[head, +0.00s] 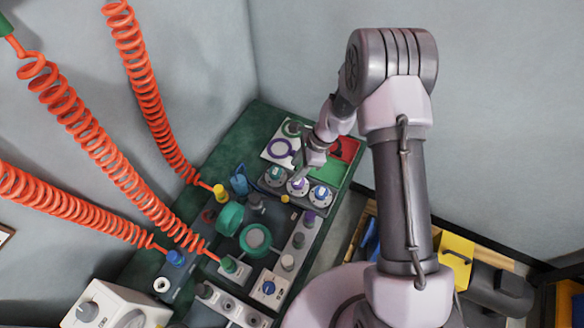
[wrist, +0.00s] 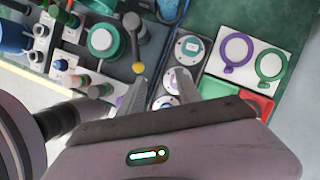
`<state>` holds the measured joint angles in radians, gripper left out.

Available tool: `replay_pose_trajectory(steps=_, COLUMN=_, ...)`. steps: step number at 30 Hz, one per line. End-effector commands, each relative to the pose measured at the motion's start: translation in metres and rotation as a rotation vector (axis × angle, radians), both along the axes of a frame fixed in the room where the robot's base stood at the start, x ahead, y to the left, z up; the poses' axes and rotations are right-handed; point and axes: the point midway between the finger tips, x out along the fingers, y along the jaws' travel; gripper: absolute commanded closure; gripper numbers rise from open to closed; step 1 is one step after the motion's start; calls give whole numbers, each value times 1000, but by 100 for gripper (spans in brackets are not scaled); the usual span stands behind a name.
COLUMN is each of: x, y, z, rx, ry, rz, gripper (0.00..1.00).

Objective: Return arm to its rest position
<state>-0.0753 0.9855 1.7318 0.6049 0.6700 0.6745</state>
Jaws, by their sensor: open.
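My arm reaches out from the right of the head view, bent at the elbow, with my gripper (head: 308,166) low over the green-topped bench (head: 245,128). Under and beside it is a grey block with three round dials (head: 297,187). In the wrist view my gripper (wrist: 164,88) has its two fingers apart, one on each side of a dial (wrist: 180,80). I see nothing held between them. Whether the fingertips touch the dial I cannot tell. Another dial (wrist: 188,47) with a teal centre lies just beyond the fingers.
A white card with purple and green rings (wrist: 246,53) lies close by, next to red and green areas (head: 345,150). Green round fittings (head: 256,237) and several knobs crowd the bench. Orange coiled hoses (head: 150,105) hang at left. A yellow bin (head: 456,252) stands right.

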Motion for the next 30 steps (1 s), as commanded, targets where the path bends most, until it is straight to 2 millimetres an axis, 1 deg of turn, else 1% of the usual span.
replay_pose_trajectory(steps=13, x=0, y=0, z=0, rx=0, ry=0, rz=0, gripper=60)
replay_pose_trajectory(steps=14, x=0, y=0, z=1, rx=0, ry=-2, rz=2, gripper=60)
replay_pose_trajectory(steps=16, x=3, y=-1, z=17, rx=0, ry=-28, rz=25, gripper=60)
replay_pose_trajectory(steps=17, x=5, y=-2, z=31, rx=-1, ry=-52, rz=46, gripper=60)
replay_pose_trajectory(steps=18, x=7, y=-5, z=56, rx=-2, ry=-93, rz=86, gripper=60)
replay_pose_trajectory(steps=20, x=4, y=-11, z=105, rx=-12, ry=-174, rz=170, gripper=60)
replay_pose_trajectory(steps=21, x=-4, y=-16, z=140, rx=-24, ry=-234, rz=236, gripper=60)
replay_pose_trajectory(steps=23, x=-22, y=-24, z=189, rx=-51, ry=-324, rz=337, gripper=60)
replay_pose_trajectory(steps=24, x=-38, y=-30, z=218, rx=-75, ry=-384, rz=405, gripper=60)
replay_pose_trajectory(steps=26, x=-68, y=-40, z=256, rx=-119, ry=-472, rz=505, gripper=60)
replay_pose_trajectory(steps=27, x=-91, y=-47, z=276, rx=-154, ry=-528, rz=573, gripper=60)
replay_pose_trajectory(steps=29, x=-126, y=-57, z=298, rx=-214, ry=-606, rz=668, gripper=60)
replay_pose_trajectory(steps=30, x=-148, y=-63, z=308, rx=-254, ry=-650, rz=725, gripper=60)
